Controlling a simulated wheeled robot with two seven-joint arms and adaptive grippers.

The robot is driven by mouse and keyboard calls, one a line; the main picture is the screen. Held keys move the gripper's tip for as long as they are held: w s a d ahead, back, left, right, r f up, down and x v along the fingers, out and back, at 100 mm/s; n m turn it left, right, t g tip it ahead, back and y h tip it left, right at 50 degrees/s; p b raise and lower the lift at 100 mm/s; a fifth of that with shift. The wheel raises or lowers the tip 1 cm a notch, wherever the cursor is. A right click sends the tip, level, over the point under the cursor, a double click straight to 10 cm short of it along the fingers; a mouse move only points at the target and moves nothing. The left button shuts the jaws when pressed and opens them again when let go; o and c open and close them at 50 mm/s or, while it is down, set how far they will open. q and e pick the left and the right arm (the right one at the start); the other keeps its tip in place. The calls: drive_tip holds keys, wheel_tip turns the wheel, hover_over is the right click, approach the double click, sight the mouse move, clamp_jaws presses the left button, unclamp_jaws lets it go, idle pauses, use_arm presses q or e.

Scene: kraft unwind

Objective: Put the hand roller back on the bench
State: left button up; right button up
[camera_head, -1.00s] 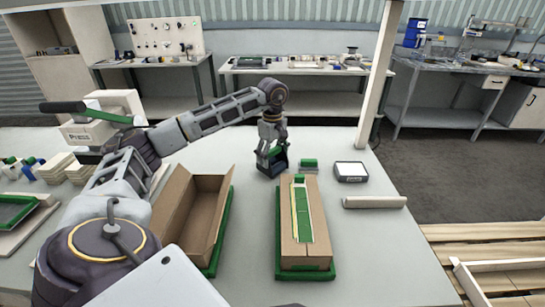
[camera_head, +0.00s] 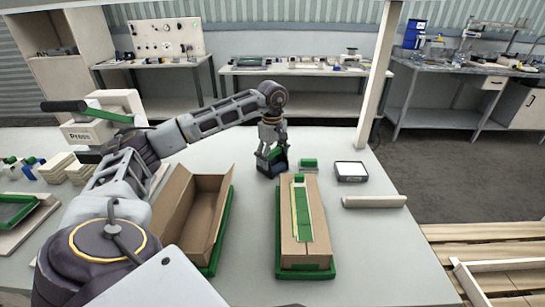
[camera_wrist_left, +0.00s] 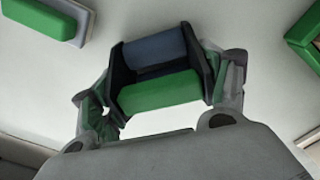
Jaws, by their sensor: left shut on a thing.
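The hand roller (camera_head: 277,167) is at the far side of the bench (camera_head: 362,234), in my left gripper (camera_head: 270,153). In the left wrist view, the hand roller (camera_wrist_left: 156,93) has a dark frame, a blue-grey cylinder and a green bar. The fingers of my left gripper (camera_wrist_left: 165,99) are shut on its two sides. The roller is at or very close to the bench top; I cannot tell whether it touches. My right gripper is not in view.
A closed carton (camera_head: 289,247) with a green strip lies in front of the roller. An open carton (camera_head: 180,212) stands to its left. A green-topped block (camera_head: 309,164), a dark-framed white pad (camera_head: 351,171) and a pale bar (camera_head: 374,202) lie right. The front right bench is clear.

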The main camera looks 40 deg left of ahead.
use_arm(q)
drive_tip(key=shift+s+f, duration=0.1)
drive_tip(key=shift+f, duration=0.35)
drive_tip(key=o, duration=1.4)
drive_tip(key=shift+a+f, duration=0.1)
drive_tip(key=shift+f, duration=0.05)
drive_tip(key=shift+o, duration=0.2)
drive_tip(key=shift+r, duration=0.2)
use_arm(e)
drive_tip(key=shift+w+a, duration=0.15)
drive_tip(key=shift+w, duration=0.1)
use_arm(q)
drive_tip(key=shift+r, duration=0.15)
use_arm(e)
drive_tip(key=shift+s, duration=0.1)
